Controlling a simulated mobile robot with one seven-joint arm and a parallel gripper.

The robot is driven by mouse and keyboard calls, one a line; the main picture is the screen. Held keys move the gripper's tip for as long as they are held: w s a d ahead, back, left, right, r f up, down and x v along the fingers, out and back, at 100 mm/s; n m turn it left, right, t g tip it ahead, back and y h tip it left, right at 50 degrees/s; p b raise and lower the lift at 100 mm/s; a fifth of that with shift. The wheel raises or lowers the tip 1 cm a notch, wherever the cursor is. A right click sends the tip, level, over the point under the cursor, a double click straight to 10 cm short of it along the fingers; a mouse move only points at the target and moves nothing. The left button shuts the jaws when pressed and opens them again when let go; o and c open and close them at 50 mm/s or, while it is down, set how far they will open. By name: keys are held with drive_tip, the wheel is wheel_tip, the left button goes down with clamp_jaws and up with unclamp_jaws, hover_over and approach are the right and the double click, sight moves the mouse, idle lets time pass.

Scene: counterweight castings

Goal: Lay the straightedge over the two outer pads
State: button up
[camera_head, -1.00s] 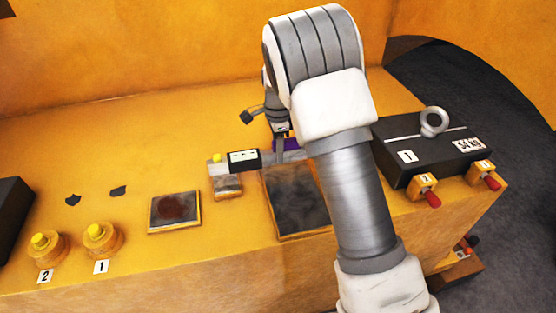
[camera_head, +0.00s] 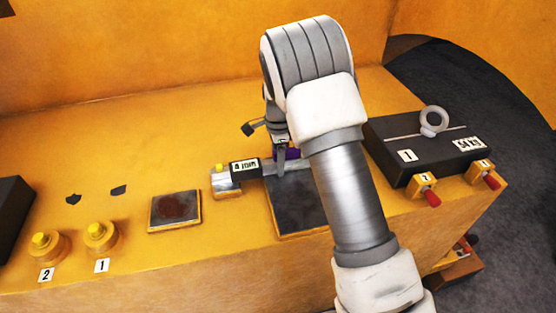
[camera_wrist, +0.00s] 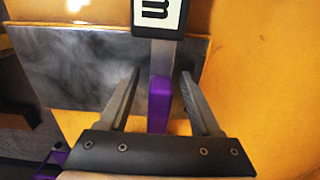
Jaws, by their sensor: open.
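The straightedge is a grey bar (camera_head: 270,168) with a black display box (camera_head: 245,167) reading "4 mm" and a purple part (camera_wrist: 159,98). Its left end lies by a small pad (camera_head: 226,192) with a yellow knob; the bar runs right above a dark, smoky plate (camera_head: 292,205). Its right end is hidden behind my arm, so I cannot tell what it rests on there. My gripper (camera_wrist: 160,75) is open, one finger on each side of the bar and its purple part, with gaps visible. In the head view my gripper (camera_head: 281,165) is partly hidden by my arm.
A square plate with a brown patch (camera_head: 174,210) and two yellow-knobbed pieces, labelled 1 (camera_head: 100,237) and 2 (camera_head: 47,247), stand at left. A black "54 kg" block (camera_head: 415,150) with a ring stands at right. The back left of the yellow bench is clear.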

wheel_tip(320, 180, up, 11)
drive_tip(key=shift+r, duration=0.1)
drive_tip(key=shift+s+d+r, duration=0.1)
drive_tip(key=shift+r, duration=0.7)
drive_tip(key=s+d+r+n+t, duration=0.1)
drive_tip(key=s+d+r+n, duration=0.2)
drive_tip(key=s+r, duration=0.3)
drive_tip(key=s+d+r+n+t+y, duration=0.1)
drive_tip(key=s+d+r+n, duration=0.25)
drive_tip(key=s, duration=0.35)
drive_tip(key=s+d+r+n+t, duration=0.2)
drive_tip(key=s+r+n, duration=0.25)
drive_tip(key=s, duration=0.25)
drive_tip(key=s+d+f+n, duration=0.1)
drive_tip(key=s+n, duration=0.1)
drive_tip(key=s, duration=0.3)
drive_tip(key=s+d+n+t+h, duration=0.1)
drive_tip(key=s+n, duration=0.1)
drive_tip(key=s, duration=0.4)
drive_tip(key=shift+d+f+n+t, duration=0.3)
drive_tip(key=shift+f+n, duration=0.05)
drive_tip(key=shift+n, duration=0.05)
